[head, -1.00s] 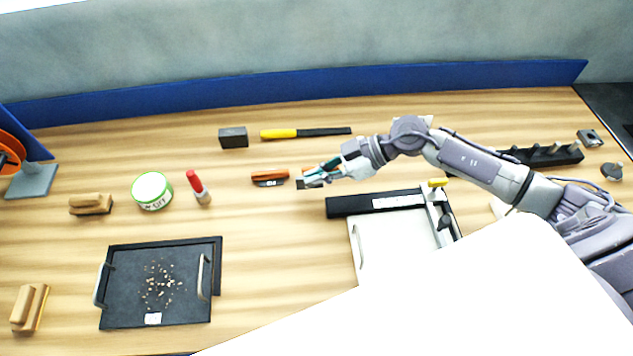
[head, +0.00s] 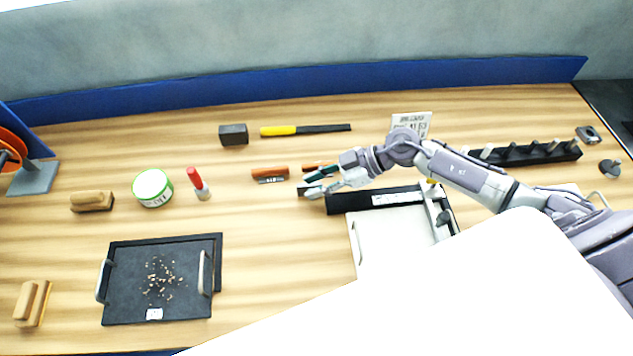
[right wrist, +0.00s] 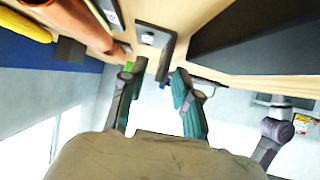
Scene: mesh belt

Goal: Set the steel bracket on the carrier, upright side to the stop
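The steel bracket (right wrist: 158,42) is a small dark grey angled piece with a white label in the right wrist view. In the head view a dark piece, apparently the bracket (head: 305,191), lies at the right fingertips, partly hidden. My right gripper (head: 314,184) is open, fingers clearly apart. In the right wrist view the gripper (right wrist: 155,82) has the bracket's near edge between its fingertips, with gaps at both sides. The carrier appears to be the pale plate (head: 385,238) with a handle; a black bar (head: 345,201), apparently the stop, runs along its back. My left gripper is out of view.
Orange-handled tools (head: 269,173) lie just left of the gripper. A black bar-shaped rack with pegs (head: 530,156) stands right. A black tray (head: 125,300) with chips, a green-rimmed tin (head: 152,188) and a red-capped marker (head: 198,184) are left. My white body hides the carrier's front.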

